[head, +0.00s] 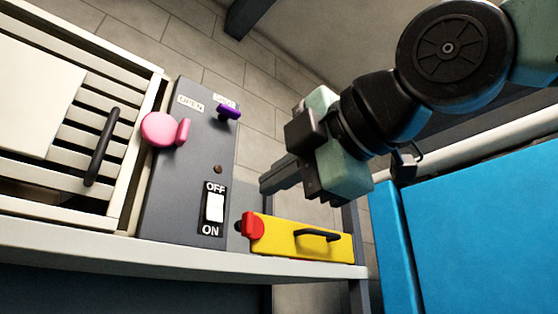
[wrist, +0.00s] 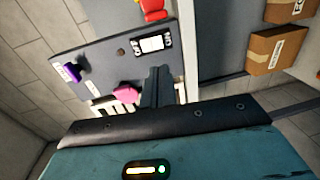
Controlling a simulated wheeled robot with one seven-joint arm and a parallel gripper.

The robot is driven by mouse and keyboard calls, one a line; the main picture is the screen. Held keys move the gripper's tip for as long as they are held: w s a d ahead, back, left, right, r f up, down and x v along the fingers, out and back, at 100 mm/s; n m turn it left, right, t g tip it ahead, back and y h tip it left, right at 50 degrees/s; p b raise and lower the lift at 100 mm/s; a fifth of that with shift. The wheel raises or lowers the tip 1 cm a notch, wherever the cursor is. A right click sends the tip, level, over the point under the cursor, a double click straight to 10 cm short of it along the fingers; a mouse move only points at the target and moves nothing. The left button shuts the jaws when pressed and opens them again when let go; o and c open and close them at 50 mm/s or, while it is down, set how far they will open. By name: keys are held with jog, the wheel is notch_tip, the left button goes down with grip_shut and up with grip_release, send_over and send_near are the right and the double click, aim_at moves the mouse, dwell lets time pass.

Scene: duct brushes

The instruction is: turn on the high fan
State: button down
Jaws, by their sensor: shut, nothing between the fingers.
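A white rocker switch (head: 215,207) is set low on a grey upright panel (head: 185,215), with OFF above it and ON below. I cannot tell which way it is pressed. It also shows in the wrist view (wrist: 152,44), partly beyond my fingers. A small dark brownish-red lamp (head: 218,169) above it looks unlit. A pink knob (head: 160,129) and a purple knob (head: 229,112) sit higher on the panel, near small white labels. My gripper (head: 266,184) is shut and empty, apart from the panel, up and right of the switch in the head view.
A yellow box (head: 285,238) with a red knob (head: 252,226) and black handle stands right of the panel on a pale ledge (head: 190,262). A slatted unit with a black handle (head: 102,147) is at left. A blue block (head: 465,230) stands right. Cardboard boxes (wrist: 277,50) show in the wrist view.

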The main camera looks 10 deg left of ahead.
aim_at(215, 218)
jog(key=p+x, duration=0.3)
jog(key=x, duration=0.8)
jog(key=shift+w+a, duration=0.2)
jog(key=shift+w, duration=0.05)
jog(key=shift+f, duration=0.15)
jog(key=b, duration=0.3)
jog(key=shift+w+a+f+t, duration=0.15)
jog(key=shift+f+t, duration=0.15)
jog(key=shift+f, duration=0.05)
jog(key=shift+r+p, duration=0.35)
jog(key=shift+p, duration=0.2)
